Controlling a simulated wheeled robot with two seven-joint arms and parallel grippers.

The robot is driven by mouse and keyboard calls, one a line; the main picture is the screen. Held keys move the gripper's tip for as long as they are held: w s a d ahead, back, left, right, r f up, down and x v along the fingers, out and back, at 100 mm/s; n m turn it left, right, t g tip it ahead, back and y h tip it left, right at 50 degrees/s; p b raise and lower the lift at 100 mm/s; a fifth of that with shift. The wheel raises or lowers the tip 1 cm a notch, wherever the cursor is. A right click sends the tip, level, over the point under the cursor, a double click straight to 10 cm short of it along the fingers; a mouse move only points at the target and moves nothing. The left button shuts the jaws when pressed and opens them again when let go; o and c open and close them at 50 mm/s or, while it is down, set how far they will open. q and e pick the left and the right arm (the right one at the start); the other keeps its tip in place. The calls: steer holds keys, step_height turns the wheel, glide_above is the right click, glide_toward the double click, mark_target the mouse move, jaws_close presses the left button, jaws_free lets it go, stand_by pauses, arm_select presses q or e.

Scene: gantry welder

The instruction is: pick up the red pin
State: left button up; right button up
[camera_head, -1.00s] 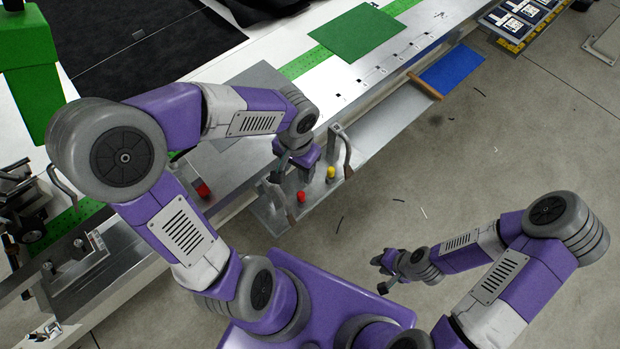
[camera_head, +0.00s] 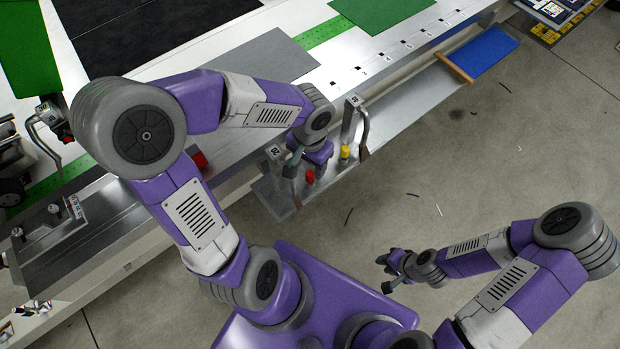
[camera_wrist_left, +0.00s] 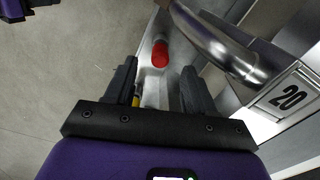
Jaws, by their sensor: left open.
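The red pin (camera_head: 310,176) stands on a low metal shelf, beside a grey handle post labelled 20. In the left wrist view the red pin (camera_wrist_left: 160,54) shows just beyond my left fingertips, roughly in line with the gap between them. My left gripper (camera_wrist_left: 159,76) is open, with nothing between its fingers. In the head view my left gripper (camera_head: 312,162) is right by the red pin, and its fingers are partly hidden. My right gripper (camera_head: 384,273) hangs over the floor, fingers apart and empty, away from the pin.
A yellow pin (camera_head: 345,153) stands to the right of the red one, partly hidden by a finger in the left wrist view. Curved metal handles (camera_wrist_left: 215,42) flank the pins, one close to my left gripper. A blue plate (camera_head: 484,51) lies farther along the shelf.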

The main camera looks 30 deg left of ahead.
mark_target(310, 173)
arm_select(q)
step_height(310, 173, down, 6)
steer(key=b, duration=0.2)
steer(key=shift+f+b, duration=0.1)
steer(key=shift+b, duration=0.2)
steer(key=shift+c, duration=0.6)
jaws_close()
